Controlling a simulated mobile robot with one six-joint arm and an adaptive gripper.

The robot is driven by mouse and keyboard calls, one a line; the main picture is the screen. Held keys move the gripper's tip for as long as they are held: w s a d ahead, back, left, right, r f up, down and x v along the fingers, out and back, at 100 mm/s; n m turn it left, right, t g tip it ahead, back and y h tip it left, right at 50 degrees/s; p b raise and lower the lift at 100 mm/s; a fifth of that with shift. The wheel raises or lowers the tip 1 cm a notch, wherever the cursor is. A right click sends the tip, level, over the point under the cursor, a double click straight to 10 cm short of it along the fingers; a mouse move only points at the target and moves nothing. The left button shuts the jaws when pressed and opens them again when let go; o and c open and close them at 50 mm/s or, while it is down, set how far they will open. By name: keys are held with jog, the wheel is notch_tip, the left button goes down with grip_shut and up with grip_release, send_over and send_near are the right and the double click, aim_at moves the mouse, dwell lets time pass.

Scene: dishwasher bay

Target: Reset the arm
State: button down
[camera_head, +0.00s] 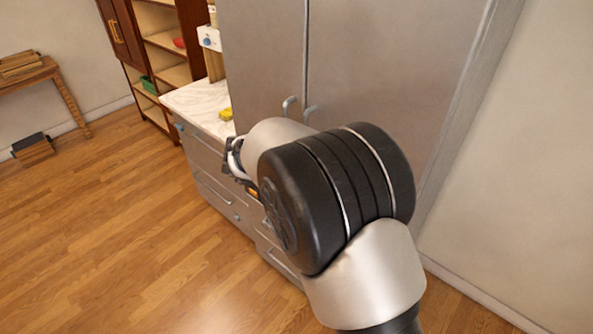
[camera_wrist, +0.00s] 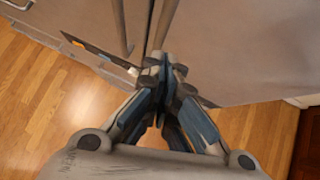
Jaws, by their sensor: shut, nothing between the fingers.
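My gripper (camera_wrist: 166,72) shows in the wrist view with its fingertips together and nothing between them. In that view it points at the lower part of a tall grey cabinet (camera_wrist: 225,35), near the gap between its two doors. I cannot tell whether the fingertips touch the cabinet. In the head view my arm is folded in front of the tall cabinet (camera_head: 375,75), with its large black joint covering part of the doors. My gripper is mostly hidden there behind the arm.
A counter with a marble top (camera_head: 200,105) and grey drawers (camera_head: 205,160) stands left of the cabinet. A yellow item (camera_head: 226,114) lies on it. Behind are a wooden shelf (camera_head: 165,45) and a wooden table (camera_head: 35,72).

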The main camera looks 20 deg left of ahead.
jog(key=w+d+r+n+t+y+b, duration=0.1)
jog(key=d+r+n+y+b, duration=0.2)
jog(key=r+n, duration=0.4)
jog(key=w+d+r+n+t+y, duration=0.2)
jog(key=d+r+n, duration=0.3)
jog(key=r, duration=0.4)
jog(key=s+d+r+n+g+y+b, duration=0.1)
jog(key=s+d+r+n+y+b, duration=0.15)
jog(key=s+d+n, duration=0.4)
jog(key=s+d+f+n+g+h+b, duration=0.1)
jog(key=s+d+f+n, duration=0.4)
jog(key=s, duration=0.5)
jog(key=s+d+f+n+g+h+b, duration=0.1)
jog(key=s+d+f+n+g+h, duration=0.2)
jog(key=s+d+n, duration=0.4)
jog(key=s+d+f+n+g+h+b, duration=0.1)
jog(key=s+d+f+n+g+h, duration=0.1)
jog(key=s+d+f+n, duration=0.4)
jog(key=s+d+n, duration=0.1)
jog(key=s+d, duration=0.3)
jog(key=s, duration=0.3)
jog(key=shift+d+f, duration=0.3)
